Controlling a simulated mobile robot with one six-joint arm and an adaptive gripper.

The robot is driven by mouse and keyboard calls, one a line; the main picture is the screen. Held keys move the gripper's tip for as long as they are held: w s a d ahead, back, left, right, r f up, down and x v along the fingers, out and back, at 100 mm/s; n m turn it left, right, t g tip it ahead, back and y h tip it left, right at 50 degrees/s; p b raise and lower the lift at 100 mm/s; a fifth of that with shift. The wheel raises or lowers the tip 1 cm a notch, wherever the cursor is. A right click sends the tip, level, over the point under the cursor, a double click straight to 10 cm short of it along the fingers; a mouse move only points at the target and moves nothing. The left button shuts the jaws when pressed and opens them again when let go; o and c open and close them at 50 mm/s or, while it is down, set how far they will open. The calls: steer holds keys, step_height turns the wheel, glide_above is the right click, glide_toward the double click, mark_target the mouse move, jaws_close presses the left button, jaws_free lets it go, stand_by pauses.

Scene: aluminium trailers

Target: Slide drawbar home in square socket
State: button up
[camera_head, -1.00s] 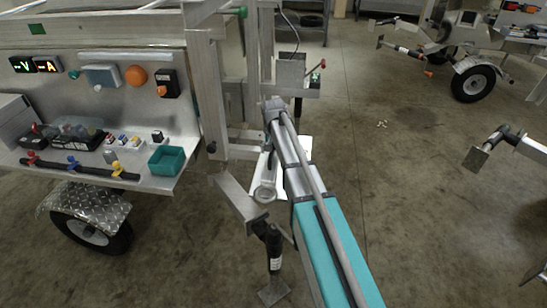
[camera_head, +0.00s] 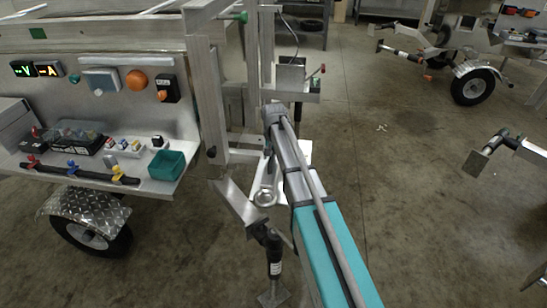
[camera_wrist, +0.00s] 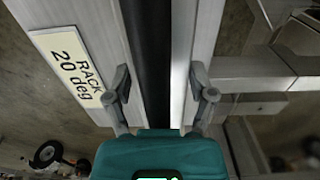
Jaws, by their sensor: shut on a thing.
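My gripper (camera_wrist: 160,88) shows in the wrist view, with one grey finger on each side of a long dark bar (camera_wrist: 147,55), which appears to be the drawbar. It is shut on that bar. A pale metal edge runs along the bar's right side. The far end of the bar is out of frame, and I cannot make out the square socket in this view. In the head view my wrist end is near the trailer's upright frame (camera_head: 207,95), with the fingers hidden.
A label reading "RACK 20 deg" (camera_wrist: 68,65) is on the aluminium at left in the wrist view. A trailer side shelf (camera_head: 100,175) carries a green bin (camera_head: 167,165) and several connectors. Another trailer wheel (camera_head: 472,86) stands at upper right. The floor right of my arm is mostly clear.

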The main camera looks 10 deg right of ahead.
steer(key=shift+r+p, duration=1.5)
steer(key=shift+r, duration=0.1)
steer(key=s+r+p, duration=0.2)
steer(key=r+p, duration=0.1)
steer(key=s+r+p, duration=0.3)
steer(key=shift+s+d+r, duration=0.1)
steer(key=shift+s+r, duration=0.1)
steer(key=s+r+p, duration=0.3)
steer(key=s, duration=0.5)
steer(key=shift+s+d+r+p, duration=0.15)
steer(key=shift+s+p, duration=0.15)
steer(key=shift+p, duration=0.05)
steer(key=shift+s, duration=0.15)
